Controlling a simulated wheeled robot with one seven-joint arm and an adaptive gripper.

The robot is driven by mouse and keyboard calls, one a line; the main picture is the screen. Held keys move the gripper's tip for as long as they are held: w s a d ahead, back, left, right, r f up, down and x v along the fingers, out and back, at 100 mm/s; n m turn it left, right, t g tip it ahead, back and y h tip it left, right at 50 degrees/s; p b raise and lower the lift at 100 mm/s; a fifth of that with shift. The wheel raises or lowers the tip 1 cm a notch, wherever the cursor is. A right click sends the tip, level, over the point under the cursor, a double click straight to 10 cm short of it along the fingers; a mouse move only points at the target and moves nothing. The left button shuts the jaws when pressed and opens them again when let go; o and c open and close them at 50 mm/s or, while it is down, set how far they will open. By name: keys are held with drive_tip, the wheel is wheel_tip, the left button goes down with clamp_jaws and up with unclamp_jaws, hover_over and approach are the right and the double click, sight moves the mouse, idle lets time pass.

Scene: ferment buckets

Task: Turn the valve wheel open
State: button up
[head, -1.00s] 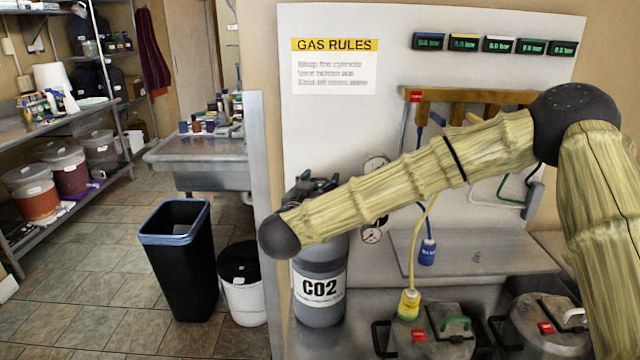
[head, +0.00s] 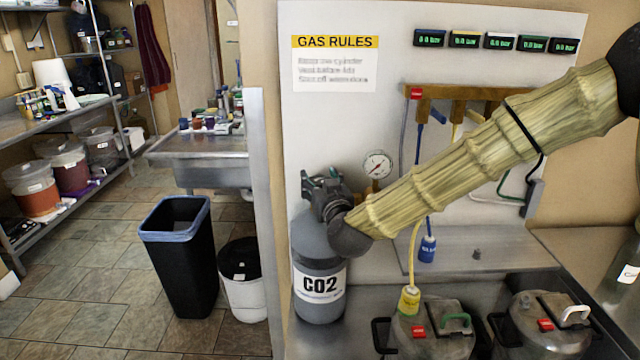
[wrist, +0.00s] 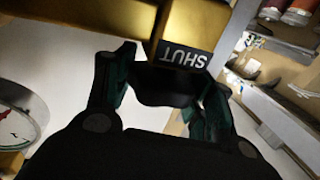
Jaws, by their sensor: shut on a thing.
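The grey CO2 cylinder (head: 319,285) stands upright against the white panel. My gripper (head: 322,188) is at its top in the head view and covers the valve there. In the wrist view, my gripper (wrist: 165,68) is closed around a dark part (wrist: 165,88), apparently the valve wheel; its outline is mostly hidden. A brass body (wrist: 110,25) with a black label reading SHUT (wrist: 185,52) lies just beyond the fingers. How far the wheel is turned cannot be told.
A pressure gauge (head: 377,164) sits beside the valve; it also shows in the wrist view (wrist: 18,115). A black bin (head: 180,255) and white bucket (head: 243,280) stand on the floor left.

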drive_tip(key=shift+r, duration=0.1)
idle(0.3)
drive_tip(key=o, duration=1)
drive_tip(key=v, duration=1.2)
drive_tip(key=shift+d, duration=0.1)
